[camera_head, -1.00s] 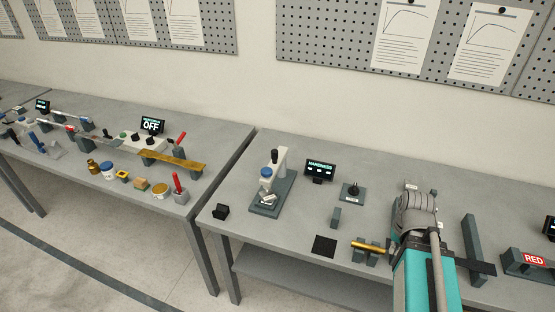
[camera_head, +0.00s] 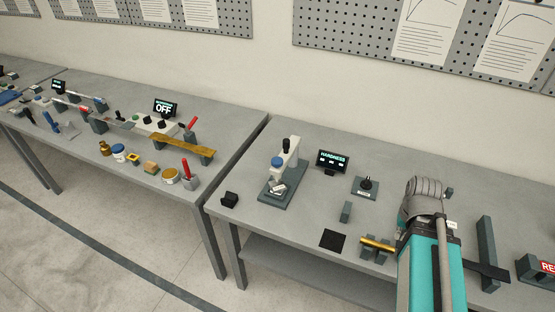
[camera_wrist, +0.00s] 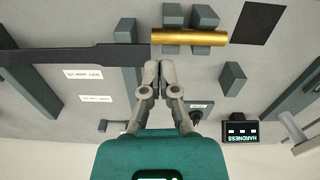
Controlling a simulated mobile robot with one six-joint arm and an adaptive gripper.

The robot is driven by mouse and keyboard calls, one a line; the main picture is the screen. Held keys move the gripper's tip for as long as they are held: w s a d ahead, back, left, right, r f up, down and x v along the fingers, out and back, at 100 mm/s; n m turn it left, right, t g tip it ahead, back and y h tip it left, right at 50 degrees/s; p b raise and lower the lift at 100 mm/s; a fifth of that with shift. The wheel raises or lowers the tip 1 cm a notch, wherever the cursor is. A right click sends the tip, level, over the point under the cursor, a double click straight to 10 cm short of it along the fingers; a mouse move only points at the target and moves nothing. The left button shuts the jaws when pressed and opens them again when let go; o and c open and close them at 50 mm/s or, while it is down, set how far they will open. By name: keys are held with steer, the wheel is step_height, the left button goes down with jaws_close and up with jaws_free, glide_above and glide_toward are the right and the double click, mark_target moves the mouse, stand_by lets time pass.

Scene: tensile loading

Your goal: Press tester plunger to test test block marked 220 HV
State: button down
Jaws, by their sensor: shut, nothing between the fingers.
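The hardness tester (camera_head: 292,163) stands on a dark base toward the left of the right bench in the head view. It has a pale column, a dark knob on top and a blue-topped part (camera_head: 277,161) below. A small silvery block (camera_head: 277,187) is on its base; I cannot read any marking on it. The HARDNESS display (camera_head: 333,160) stands to the tester's right. It also shows upside down in the wrist view (camera_wrist: 240,131). My gripper (camera_wrist: 160,66) is shut and empty above the bench, well away from the tester. In the head view my arm hides it.
A brass bar (camera_head: 377,243) lies on grey supports left of my arm; it is close ahead in the wrist view (camera_wrist: 190,37). A black square (camera_head: 332,239), a small grey block (camera_head: 346,211) and a dark-knobbed base (camera_head: 365,187) stand between arm and tester. A gap separates the benches.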

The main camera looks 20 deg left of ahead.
steer(key=w+a+r+n+t+h+p, duration=0.1)
steer(key=w+a+r+t+h+p, duration=0.2)
steer(key=w+a, duration=0.6)
step_height(320, 180, up, 11)
steer(key=n+t+p, duration=0.3)
steer(key=t+p, duration=0.2)
glide_above(277, 161)
steer(key=shift+a+h, duration=0.1)
steer(key=shift+h, duration=0.2)
steer(key=shift+f, duration=0.2)
step_height(277, 161, down, 8)
steer(key=b, duration=0.8)
steer(key=shift+f+b, duration=0.25)
steer(key=shift+b, duration=0.05)
steer(key=shift+f, duration=0.2)
steer(key=shift+f+b, duration=0.25)
steer(key=shift+b, duration=0.2)
